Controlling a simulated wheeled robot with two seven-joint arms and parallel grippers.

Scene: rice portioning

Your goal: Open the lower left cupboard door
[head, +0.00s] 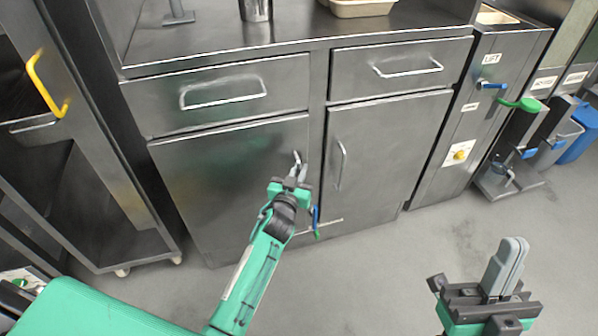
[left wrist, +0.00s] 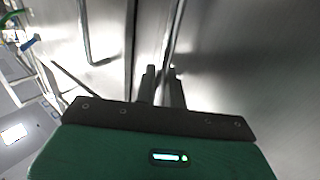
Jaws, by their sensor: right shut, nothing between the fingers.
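The lower left cupboard door (head: 220,180) is a flat steel panel and looks closed, flush with the cabinet front. Its upright bar handle (head: 296,157) is near its right edge, partly hidden by my left gripper (head: 293,175). In the left wrist view, the handle (left wrist: 175,35) runs down between the two close-set fingertips of my left gripper (left wrist: 162,78). The fingers appear shut on the bar; the contact itself is small and dark. My right gripper (head: 508,258) is shut and empty, over the floor at lower right, well away from the cabinet.
The lower right door (head: 385,150) has its own handle (head: 341,165) close by on the right. Two drawers (head: 225,92) are above the doors. A rack with a yellow handle (head: 45,85) stands at left. The grey floor (head: 400,270) before the cabinet is clear.

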